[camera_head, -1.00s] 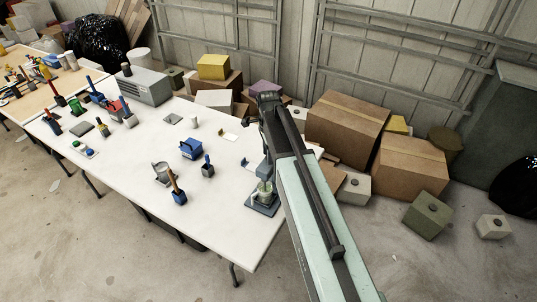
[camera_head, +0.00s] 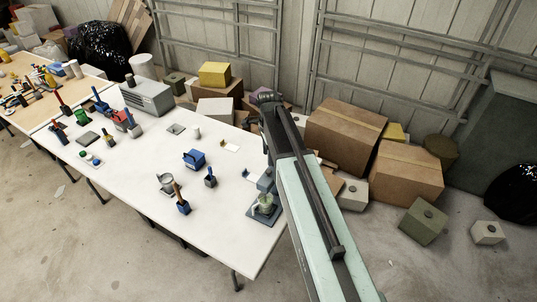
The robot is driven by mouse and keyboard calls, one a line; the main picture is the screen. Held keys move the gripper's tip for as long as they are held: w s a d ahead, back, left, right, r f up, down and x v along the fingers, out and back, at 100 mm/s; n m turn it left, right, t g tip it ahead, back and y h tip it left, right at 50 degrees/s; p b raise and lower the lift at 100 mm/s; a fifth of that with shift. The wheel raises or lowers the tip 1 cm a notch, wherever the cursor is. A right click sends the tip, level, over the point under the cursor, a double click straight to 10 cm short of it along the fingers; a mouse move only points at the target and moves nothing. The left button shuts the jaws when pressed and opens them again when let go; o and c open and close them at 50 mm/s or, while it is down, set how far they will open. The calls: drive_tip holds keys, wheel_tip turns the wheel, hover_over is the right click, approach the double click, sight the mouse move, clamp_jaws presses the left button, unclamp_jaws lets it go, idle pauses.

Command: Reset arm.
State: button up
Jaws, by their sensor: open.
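My arm reaches up from the bottom right, a pale green link with a dark rail. Its dark far end, with my gripper (camera_head: 266,98), is at the right side of the white table (camera_head: 150,190), in front of the cardboard boxes. The gripper is open and I see nothing held in it. Its fingers are small and dark, so their detail is hard to make out. The arm hides part of the table's right edge and the floor beyond.
A blue box (camera_head: 194,158) and several tools stand on the table. Cardboard boxes (camera_head: 345,120) crowd the wall. Floor is free at the lower left.

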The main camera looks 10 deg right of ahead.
drive_tip(key=shift+f, duration=0.1)
drive_tip(key=shift+f, duration=0.1)
drive_tip(key=s+f+n+b, duration=0.5)
drive_tip(key=s+n, duration=0.3)
drive_tip(key=s+a+f+n+b, duration=0.1)
drive_tip(key=s+f+n+b, duration=0.4)
drive_tip(key=s+n, duration=0.2)
drive_tip(key=shift+s+a+n+b, duration=0.25)
drive_tip(key=shift+s+n+b, duration=0.15)
drive_tip(key=shift+n, duration=0.8)
